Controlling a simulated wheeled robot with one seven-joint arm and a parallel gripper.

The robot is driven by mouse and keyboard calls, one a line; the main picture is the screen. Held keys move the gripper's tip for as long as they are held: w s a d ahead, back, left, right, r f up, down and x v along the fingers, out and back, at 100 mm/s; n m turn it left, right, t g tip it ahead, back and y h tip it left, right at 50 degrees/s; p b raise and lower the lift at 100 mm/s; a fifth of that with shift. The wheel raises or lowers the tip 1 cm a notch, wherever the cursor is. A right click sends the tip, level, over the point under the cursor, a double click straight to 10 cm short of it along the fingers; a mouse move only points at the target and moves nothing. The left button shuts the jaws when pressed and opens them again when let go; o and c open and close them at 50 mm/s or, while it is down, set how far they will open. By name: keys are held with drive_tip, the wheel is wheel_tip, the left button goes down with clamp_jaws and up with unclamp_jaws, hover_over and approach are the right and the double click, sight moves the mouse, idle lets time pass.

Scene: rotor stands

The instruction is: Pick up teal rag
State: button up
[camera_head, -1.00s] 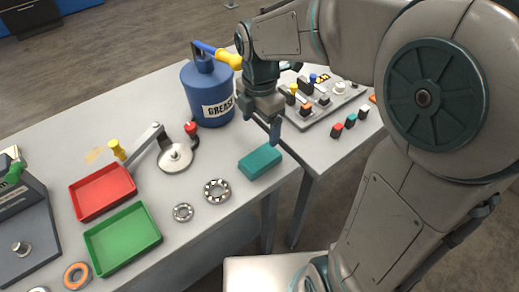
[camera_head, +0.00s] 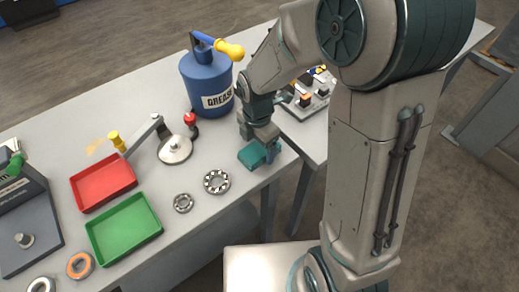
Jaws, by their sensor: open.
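The teal rag (camera_head: 252,155) is a small folded block near the front edge of the grey table, right of the bearings. My gripper (camera_head: 271,156) is right over it, pointing down, with a finger showing at the rag's right side. The jaws are open. The gripper hides the rag's upper right part, and I cannot tell whether the fingers touch it.
A blue grease can (camera_head: 207,85) stands behind the rag. A control panel (camera_head: 305,98) lies behind my arm. Two bearings (camera_head: 216,182), a green tray (camera_head: 124,228) and a red tray (camera_head: 103,183) are to the left. The table's front edge is close.

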sight(258, 149)
drive_tip(key=shift+f, duration=0.7)
drive_tip(key=c, duration=1.1)
drive_tip(key=shift+r, duration=0.1)
drive_tip(key=shift+r, duration=0.6)
wheel_tip(258, 149, up, 3)
drive_tip(key=shift+r, duration=0.1)
drive_tip(key=s+d+r, duration=0.1)
drive_tip(key=d+r, duration=0.1)
drive_tip(key=d, duration=0.1)
drive_tip(key=s+d+r, duration=0.2)
drive_tip(key=d, duration=0.2)
drive_tip(key=s+d+r+b, duration=0.1)
drive_tip(key=s+d+r, duration=0.1)
drive_tip(key=d, duration=0.1)
drive_tip(key=shift+s+d+r, duration=0.15)
drive_tip(key=shift+d+r, duration=0.1)
